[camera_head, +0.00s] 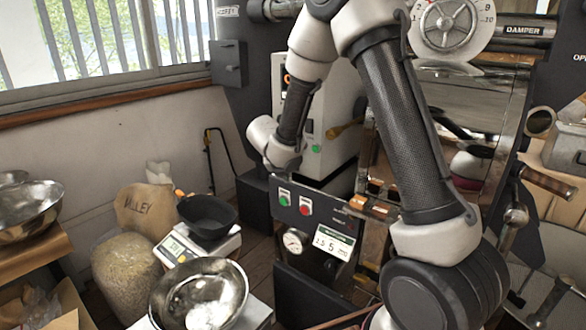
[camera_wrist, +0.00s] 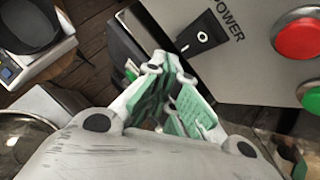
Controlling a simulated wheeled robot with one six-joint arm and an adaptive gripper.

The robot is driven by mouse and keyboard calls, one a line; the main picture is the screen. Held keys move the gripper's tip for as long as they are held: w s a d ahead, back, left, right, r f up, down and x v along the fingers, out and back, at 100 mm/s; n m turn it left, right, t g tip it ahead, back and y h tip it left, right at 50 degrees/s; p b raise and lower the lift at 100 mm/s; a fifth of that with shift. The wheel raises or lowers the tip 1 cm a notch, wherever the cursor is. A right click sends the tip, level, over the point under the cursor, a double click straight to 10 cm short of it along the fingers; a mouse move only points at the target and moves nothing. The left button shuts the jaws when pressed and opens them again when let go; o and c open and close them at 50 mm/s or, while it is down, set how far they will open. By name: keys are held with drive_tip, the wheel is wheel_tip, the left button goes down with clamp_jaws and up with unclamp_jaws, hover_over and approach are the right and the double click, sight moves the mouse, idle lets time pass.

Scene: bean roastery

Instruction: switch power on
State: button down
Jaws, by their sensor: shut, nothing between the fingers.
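The power switch (camera_wrist: 201,37) is a black rocker with white marks, beside the word POWER on a light grey panel (camera_wrist: 258,70), in the wrist view. I cannot tell which side of it is pressed in. My gripper (camera_wrist: 166,68) is shut and empty, with green pads on its fingers. Its tips show just below and left of the switch in the picture; I cannot tell whether they touch the panel. In the head view the panel belongs to a white box (camera_head: 338,118) behind my arm.
A red button (camera_wrist: 300,38) and a green button (camera_wrist: 311,97) lie to the right of the switch. Below the box is a dark panel with a gauge (camera_head: 294,242). A scale (camera_head: 168,248) with a black bowl (camera_head: 207,215) and a steel bowl (camera_head: 200,294) stand left.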

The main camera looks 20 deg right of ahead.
drive_tip(key=shift+d, duration=0.15)
drive_tip(key=shift+w+d, duration=0.2)
drive_tip(key=shift+w+d+f, duration=0.1)
drive_tip(key=shift+w+d, duration=0.1)
drive_tip(key=shift+d, duration=0.05)
idle(0.6)
idle(0.3)
drive_tip(key=shift+s+a, duration=0.45)
drive_tip(key=shift+a, duration=0.15)
drive_tip(key=shift+a, duration=0.1)
drive_tip(key=s+a, duration=0.1)
drive_tip(key=a, duration=0.1)
drive_tip(key=s+a, duration=0.1)
drive_tip(key=a, duration=0.1)
drive_tip(key=shift+s+r, duration=0.35)
drive_tip(key=shift+r, duration=0.05)
